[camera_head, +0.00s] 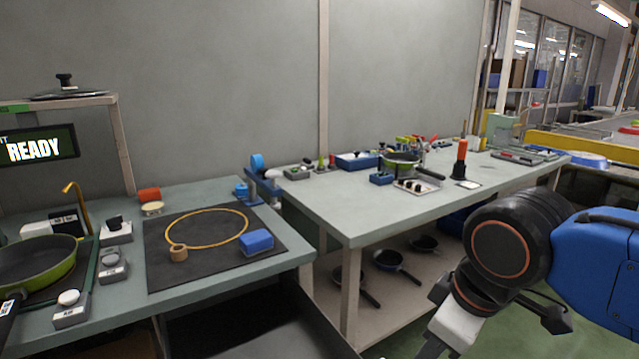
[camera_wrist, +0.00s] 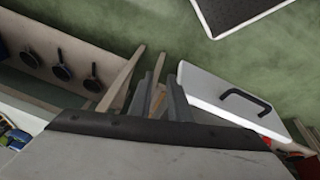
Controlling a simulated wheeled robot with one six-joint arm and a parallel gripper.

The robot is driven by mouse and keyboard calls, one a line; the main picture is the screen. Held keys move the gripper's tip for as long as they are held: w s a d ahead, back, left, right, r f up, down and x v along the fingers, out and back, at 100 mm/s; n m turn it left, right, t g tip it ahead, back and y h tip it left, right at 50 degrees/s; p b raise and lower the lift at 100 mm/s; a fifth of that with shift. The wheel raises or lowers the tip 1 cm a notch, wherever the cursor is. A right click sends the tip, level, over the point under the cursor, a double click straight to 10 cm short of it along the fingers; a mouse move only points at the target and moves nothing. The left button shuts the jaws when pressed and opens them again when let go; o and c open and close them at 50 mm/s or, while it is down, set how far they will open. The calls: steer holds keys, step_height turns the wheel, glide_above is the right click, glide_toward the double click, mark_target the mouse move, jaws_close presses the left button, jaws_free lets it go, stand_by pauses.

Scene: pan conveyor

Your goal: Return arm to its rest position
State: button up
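My arm (camera_head: 510,250) is folded at the right of the head view, with its blue link and dark joint in front of the workbench. The gripper's fingertips are below that picture's edge. In the wrist view my gripper (camera_wrist: 159,93) shows two grey fingers standing apart beyond the large grey housing. I see floor and a tan strip between them and no object held. The gripper hangs over open floor, clear of the benches.
A long workbench (camera_head: 345,222) carries a green pan (camera_head: 400,160) and tools; dark pans sit on its lower shelf. A left bench (camera_head: 215,285) holds a black mat, a blue block (camera_head: 256,241) and another green pan (camera_head: 40,262). A white handled panel (camera_wrist: 225,95) lies near the fingers in the wrist view.

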steer(key=d+f+m+t+h, duration=0.1)
steer(key=d+f+m, duration=0.6)
steer(key=d+m, duration=0.2)
steer(key=shift+d+f, duration=0.15)
steer(key=shift+d, duration=1.1)
